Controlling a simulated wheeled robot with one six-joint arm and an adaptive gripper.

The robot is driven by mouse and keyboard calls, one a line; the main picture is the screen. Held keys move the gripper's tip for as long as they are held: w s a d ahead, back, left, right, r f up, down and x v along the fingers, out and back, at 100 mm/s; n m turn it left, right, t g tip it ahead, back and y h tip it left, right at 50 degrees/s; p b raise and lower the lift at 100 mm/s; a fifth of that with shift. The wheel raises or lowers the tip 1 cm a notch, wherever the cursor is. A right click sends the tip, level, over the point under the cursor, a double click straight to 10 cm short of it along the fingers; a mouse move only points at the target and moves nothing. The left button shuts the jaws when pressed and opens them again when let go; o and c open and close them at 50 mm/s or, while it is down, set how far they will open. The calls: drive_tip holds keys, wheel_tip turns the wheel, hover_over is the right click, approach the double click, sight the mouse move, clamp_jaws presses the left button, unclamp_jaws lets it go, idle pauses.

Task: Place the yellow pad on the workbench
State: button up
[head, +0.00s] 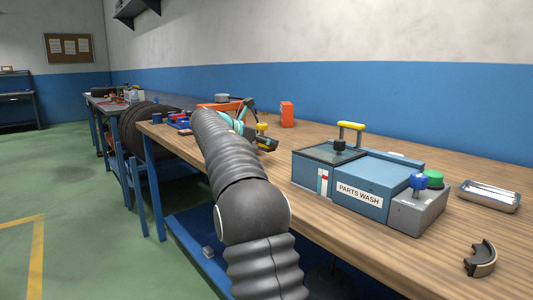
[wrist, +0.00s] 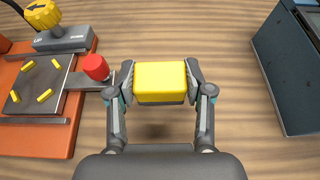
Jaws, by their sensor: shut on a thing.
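The yellow pad (wrist: 160,82) is a small block with a grey underside, clamped between the two fingers of my gripper (wrist: 160,83) in the wrist view. Both fingers press on its left and right sides. The wooden workbench (wrist: 220,30) lies below it, and a soft shadow shows on the wood near the pad. The pad seems to be above the bench top; the exact gap cannot be told. In the head view my arm reaches along the workbench (head: 400,160) and my gripper (head: 268,143) is small and partly hidden; the pad cannot be told apart there.
An orange fixture (wrist: 40,138) with yellow pegs, a red knob (wrist: 96,67) and a yellow knob (wrist: 42,13) stands left of the pad. A blue parts-wash box (head: 358,192) stands to the right. A metal tray (head: 490,195) and a curved shoe (head: 481,260) lie farther right.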

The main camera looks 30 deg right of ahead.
sight(266, 163)
drive_tip(key=shift+f+b, duration=0.55)
drive_tip(key=shift+f, duration=1.4)
drive_tip(key=shift+f, duration=0.2)
drive_tip(key=o, duration=1.1)
drive_tip(key=shift+o, duration=0.2)
drive_tip(key=shift+r, duration=0.2)
drive_tip(key=shift+a+r, duration=0.15)
drive_tip(key=shift+a, duration=0.15)
drive_tip(key=p+v, duration=0.1)
drive_tip(key=v, duration=1)
drive_tip(key=shift+s+a, duration=0.1)
drive_tip(key=shift+a, duration=0.05)
